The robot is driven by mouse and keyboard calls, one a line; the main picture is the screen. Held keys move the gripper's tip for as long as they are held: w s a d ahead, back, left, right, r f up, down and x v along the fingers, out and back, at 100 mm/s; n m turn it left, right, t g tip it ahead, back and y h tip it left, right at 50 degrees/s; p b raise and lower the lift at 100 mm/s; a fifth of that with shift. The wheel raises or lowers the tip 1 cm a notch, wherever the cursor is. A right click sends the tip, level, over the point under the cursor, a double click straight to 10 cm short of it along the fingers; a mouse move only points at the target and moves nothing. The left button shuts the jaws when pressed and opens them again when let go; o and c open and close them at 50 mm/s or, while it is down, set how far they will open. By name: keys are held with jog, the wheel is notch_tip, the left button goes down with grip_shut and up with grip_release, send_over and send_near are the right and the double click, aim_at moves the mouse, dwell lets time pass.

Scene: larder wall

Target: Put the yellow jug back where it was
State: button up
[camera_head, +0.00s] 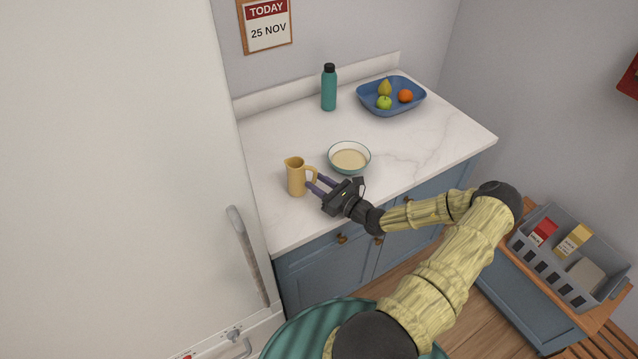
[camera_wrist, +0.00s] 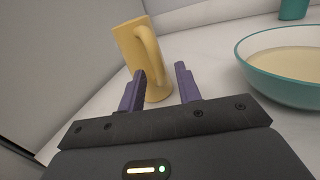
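The yellow jug (camera_head: 295,176) stands upright on the white marble counter, near its left front part, with its handle towards the right. My gripper (camera_head: 318,186) is just to the right of the jug, its fingers pointing at the handle side. In the wrist view the jug (camera_wrist: 134,52) is just beyond the fingertips, its handle towards the gap between them. The gripper (camera_wrist: 160,72) is open, with nothing held between its purple fingers. The left finger overlaps the jug's lower part in the wrist view; I cannot tell whether it touches.
A bowl of pale liquid or batter (camera_head: 349,158) stands close behind the gripper. A teal bottle (camera_head: 329,90) and a blue fruit tray (camera_head: 373,103) stand farther back. A tall white door (camera_head: 110,170) is on the left. A grey crate (camera_head: 552,268) is at the right. The counter's right part is clear.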

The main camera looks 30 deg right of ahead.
jog(key=shift+r, duration=0.1)
jog(key=shift+s, duration=0.15)
jog(key=b+v, duration=0.3)
jog(key=v, duration=0.8)
jog(key=shift+s, duration=0.35)
jog(key=shift+d+r, duration=0.1)
jog(key=shift+d, duration=0.05)
